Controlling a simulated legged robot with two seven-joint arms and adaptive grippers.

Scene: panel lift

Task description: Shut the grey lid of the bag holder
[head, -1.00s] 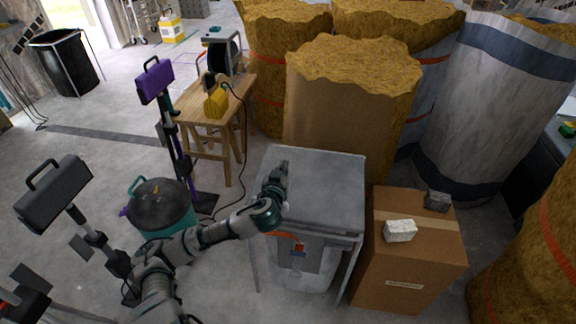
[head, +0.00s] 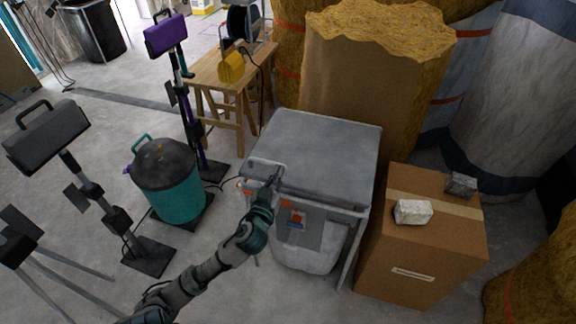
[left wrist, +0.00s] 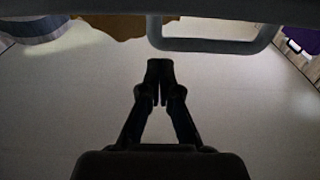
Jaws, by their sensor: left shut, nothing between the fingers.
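The bag holder's grey lid (head: 325,145) lies roughly level over the top of its frame (head: 357,240). I cannot tell whether it is fully seated. A pale bag (head: 305,255) hangs in the frame below it. A light loop handle (head: 267,164) is at the lid's front left corner and shows along the top of the left wrist view (left wrist: 215,45). My left gripper (head: 276,174) is shut and empty, at the lid's front left by the handle; contact is unclear. Its closed fingers show in the left wrist view (left wrist: 160,80). My right gripper is out of view.
A cardboard box (head: 420,250) with two stone-like blocks stands close on the right. A teal drum (head: 170,185) and floodlight stands are on the left. A wooden bench (head: 230,85) and tall insulation rolls stand behind. Some floor is clear at lower left.

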